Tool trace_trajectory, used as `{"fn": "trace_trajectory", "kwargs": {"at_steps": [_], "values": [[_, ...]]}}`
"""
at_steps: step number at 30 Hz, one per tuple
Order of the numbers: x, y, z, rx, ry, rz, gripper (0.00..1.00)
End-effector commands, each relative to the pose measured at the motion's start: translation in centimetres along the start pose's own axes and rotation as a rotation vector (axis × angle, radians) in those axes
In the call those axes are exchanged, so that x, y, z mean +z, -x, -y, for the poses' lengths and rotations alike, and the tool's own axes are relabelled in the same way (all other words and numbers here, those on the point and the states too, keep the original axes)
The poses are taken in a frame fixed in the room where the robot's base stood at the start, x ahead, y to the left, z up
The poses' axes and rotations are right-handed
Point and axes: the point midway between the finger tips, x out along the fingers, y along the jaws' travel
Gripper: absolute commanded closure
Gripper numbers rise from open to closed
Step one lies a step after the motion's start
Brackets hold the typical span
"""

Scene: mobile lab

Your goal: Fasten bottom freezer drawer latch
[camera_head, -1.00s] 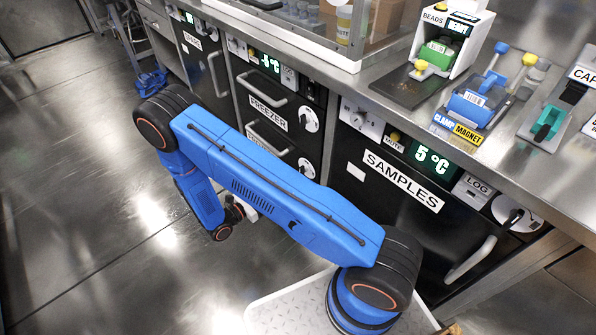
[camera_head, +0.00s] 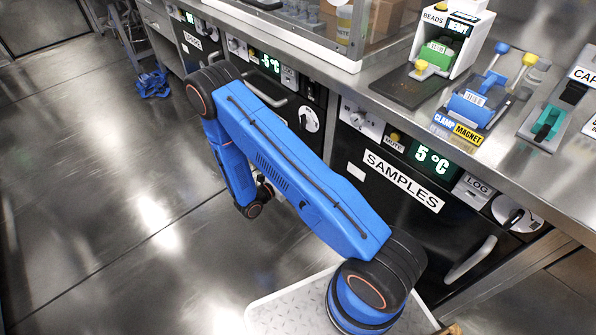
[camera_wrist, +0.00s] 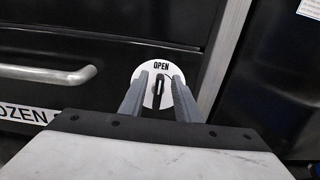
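The bottom freezer drawer's latch (camera_wrist: 158,88) is a white round plate marked OPEN at its top, with an upright dark lever in its middle, in the wrist view. My gripper (camera_wrist: 158,80) is open, its two grey fingers apart on either side of the lever. I cannot tell whether either finger touches it. The bottom drawer (camera_wrist: 80,30) has a black front that looks shut, with a silver bar handle (camera_wrist: 45,73) to the left of the latch. In the head view my blue arm hides the bottom drawer's latch, and my gripper is not clearly seen there.
The upper freezer drawer's latch (camera_head: 309,118) and handle (camera_head: 263,92) show above my arm. The samples fridge (camera_head: 400,190) stands to the right, with its own handle (camera_head: 470,260). The steel counter (camera_head: 390,110) overhangs both.

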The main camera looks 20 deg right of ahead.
Motion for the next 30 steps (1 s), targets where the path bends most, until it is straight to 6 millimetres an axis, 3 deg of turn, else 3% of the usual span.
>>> {"fn": "trace_trajectory", "kwargs": {"at_steps": [10,14,30], "values": [[0.00,-0.28,-0.01,0.001,0.000,0.000,0.70],[0.00,-0.28,-0.01,0.001,0.000,0.000,1.00],[-0.01,-0.27,0.31,0.000,-0.105,0.000,1.00]]}}
